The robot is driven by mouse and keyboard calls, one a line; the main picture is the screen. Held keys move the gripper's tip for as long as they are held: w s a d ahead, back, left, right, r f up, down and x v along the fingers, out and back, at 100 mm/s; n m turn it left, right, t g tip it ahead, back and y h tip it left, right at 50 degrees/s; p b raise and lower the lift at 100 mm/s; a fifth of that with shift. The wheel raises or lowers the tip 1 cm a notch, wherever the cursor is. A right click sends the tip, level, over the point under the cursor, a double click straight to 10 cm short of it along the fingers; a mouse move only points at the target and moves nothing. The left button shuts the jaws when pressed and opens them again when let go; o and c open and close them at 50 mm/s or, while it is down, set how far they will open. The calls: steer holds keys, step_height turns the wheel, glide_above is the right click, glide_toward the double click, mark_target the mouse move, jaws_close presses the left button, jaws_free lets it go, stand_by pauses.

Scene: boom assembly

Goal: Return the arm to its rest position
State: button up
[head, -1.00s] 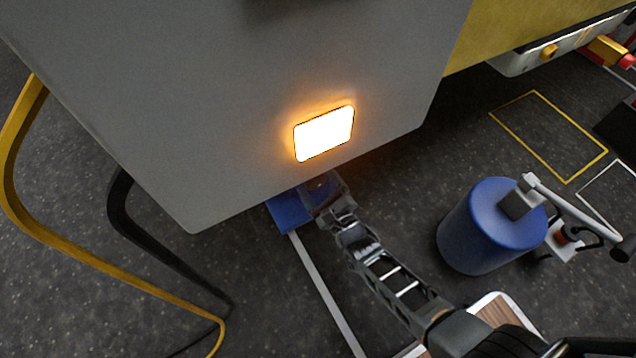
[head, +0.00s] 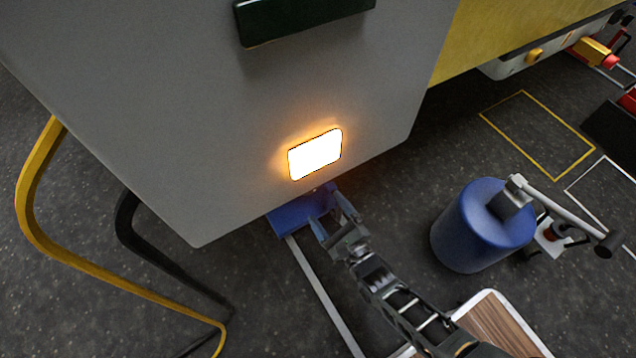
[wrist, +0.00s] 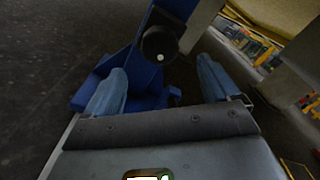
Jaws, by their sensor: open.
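My gripper (head: 334,216) is open and empty, with its two bluish fingers spread, at the lower edge of the grey panel in the head view. A blue stand (head: 288,217) is just beyond it, partly under the panel. In the wrist view my gripper (wrist: 160,78) shows the fingers apart, with the blue stand (wrist: 148,95) beyond and between them. Nothing is held between the fingers. My arm runs from the lower right towards the panel.
The large grey panel (head: 220,130) with a glowing orange-white lamp (head: 315,154) overhangs the stand. A blue cylinder (head: 470,235) with a grey-handled tool stands right of my arm. A wood-topped piece (head: 500,325) is at lower right. Yellow and black curved bars (head: 35,220) are left.

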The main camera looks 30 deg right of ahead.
steer(key=shift+s, duration=0.1)
steer(key=s+r+n+g, duration=0.1)
steer(key=s+r+n, duration=0.2)
steer(key=s+n, duration=0.3)
steer(key=s+r+n, duration=0.3)
steer(key=s+n, duration=0.1)
steer(key=s, duration=0.5)
steer(key=s+r+n+g, duration=0.2)
steer(key=s+r+n, duration=1.05)
steer(key=r, duration=0.35)
step_height(320, 180, up, 44)
steer(key=s+n+p, duration=0.3)
steer(key=n+p, duration=0.2)
steer(key=p, duration=2.8)
steer(key=shift+n, duration=0.35)
steer(key=shift+f, duration=0.15)
